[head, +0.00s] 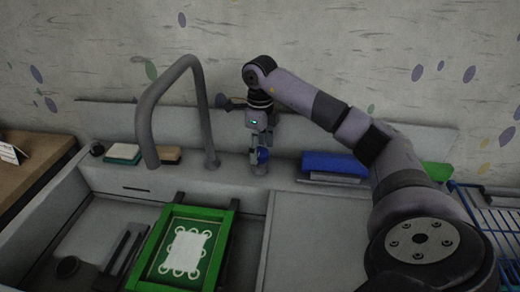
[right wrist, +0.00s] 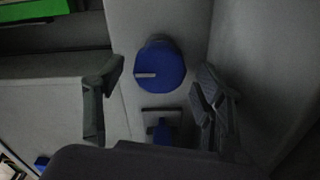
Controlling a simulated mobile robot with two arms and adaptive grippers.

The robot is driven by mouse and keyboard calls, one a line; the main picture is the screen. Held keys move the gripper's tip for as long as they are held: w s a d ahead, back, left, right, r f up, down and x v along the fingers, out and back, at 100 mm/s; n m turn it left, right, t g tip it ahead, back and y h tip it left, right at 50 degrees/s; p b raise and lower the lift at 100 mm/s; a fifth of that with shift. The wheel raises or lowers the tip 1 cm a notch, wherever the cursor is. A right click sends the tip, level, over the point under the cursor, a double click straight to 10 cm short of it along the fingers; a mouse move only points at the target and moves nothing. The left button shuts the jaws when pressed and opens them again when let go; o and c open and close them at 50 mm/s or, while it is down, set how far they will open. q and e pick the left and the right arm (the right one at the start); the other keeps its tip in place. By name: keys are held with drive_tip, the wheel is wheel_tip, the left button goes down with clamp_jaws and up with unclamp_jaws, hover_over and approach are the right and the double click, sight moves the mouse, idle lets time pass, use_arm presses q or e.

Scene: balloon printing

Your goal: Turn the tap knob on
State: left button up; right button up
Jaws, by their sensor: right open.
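The tap knob is a round blue cap (right wrist: 160,68) with a pale line mark, seen in the right wrist view between and a little beyond my open right fingers (right wrist: 157,105). In the head view the blue knob (head: 261,156) sits on the sink ledge, right of the tap. My right gripper (head: 258,143) is right over it, pointing down, and partly hides it. The grey curved tap (head: 184,66) rises from the ledge, its spout over the basin. I see no water coming from it. My left gripper is not in view.
A green-framed screen (head: 152,240) lies over the basin below the spout. A sponge (head: 123,152) sits on the ledge at left, and a blue item (head: 333,163) lies right of the knob. A blue rack (head: 490,208) is at far right.

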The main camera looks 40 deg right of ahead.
drive_tip(key=shift+f, duration=0.4)
drive_tip(key=shift+c, duration=0.3)
drive_tip(key=c, duration=1.1)
